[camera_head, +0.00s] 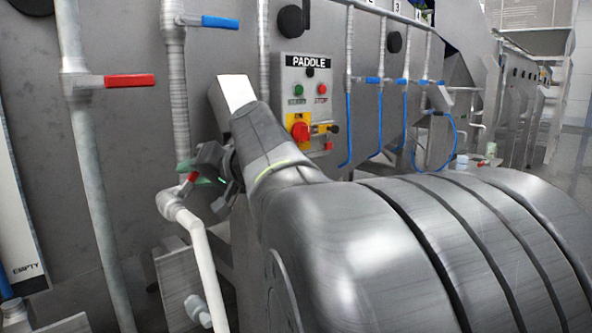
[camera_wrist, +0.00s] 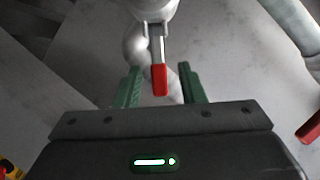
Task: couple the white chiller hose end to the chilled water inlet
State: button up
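My gripper (camera_head: 200,172) is at the left of the head view, in front of the grey machine wall. In the wrist view its two green fingers (camera_wrist: 160,68) are open. A red-tipped lever (camera_wrist: 160,78) on a pale round fitting (camera_wrist: 152,10) lies between them, with a gap on both sides. The red tip also shows beside the gripper in the head view (camera_head: 192,177). Below, a white pipe or hose (camera_head: 205,262) runs down from a grey elbow (camera_head: 172,205). A small white fitting (camera_head: 196,306) lies near its lower end. I cannot tell which part is the chiller hose end or the chilled water inlet.
Vertical pipes with a red-handled valve (camera_head: 130,81) and a blue-handled valve (camera_head: 219,22) stand at the left. The PADDLE control panel (camera_head: 306,85) is behind my arm. Thin blue hoses (camera_head: 349,128) hang farther right. Another red handle (camera_wrist: 311,127) is at the wrist view's right edge.

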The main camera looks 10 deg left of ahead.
jog(key=shift+w+a+f, duration=0.15)
jog(key=shift+w+a, duration=0.05)
jog(key=shift+a, duration=0.1)
jog(key=shift+c, duration=0.5)
grip_shut()
